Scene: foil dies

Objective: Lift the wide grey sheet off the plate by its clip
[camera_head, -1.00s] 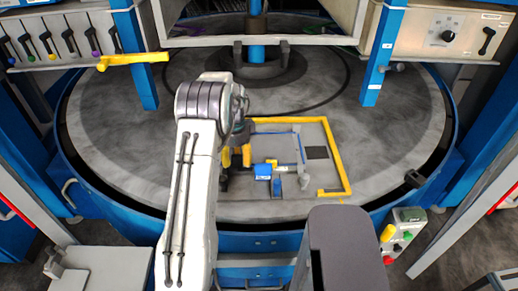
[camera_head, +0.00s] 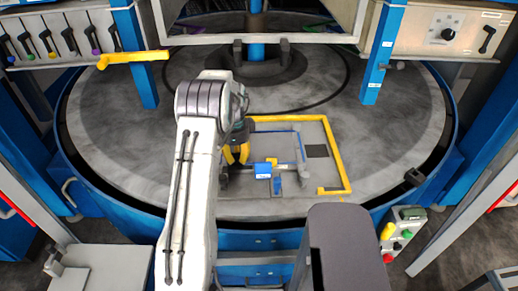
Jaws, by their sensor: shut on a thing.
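My gripper (camera_head: 238,153), with yellow fingers, is at the left side of the wide grey sheet (camera_head: 278,146). The fingers are close together and shut on the sheet's clip, which my arm and the fingers largely hide. The sheet shows as a pale grey area with a thin bluish edge on its right. It is over the left part of the grey plate (camera_head: 318,172); I cannot tell whether there is a gap beneath it. A blue piece with a white label (camera_head: 264,171) and a small upright blue block (camera_head: 277,187) are at the sheet's front.
A yellow angled bar (camera_head: 339,160) borders the plate at the back and right. A dark square (camera_head: 316,151) lies on the plate. Blue posts (camera_head: 381,55) stand on the round table (camera_head: 410,120). A yellow handle (camera_head: 133,59) juts out at upper left.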

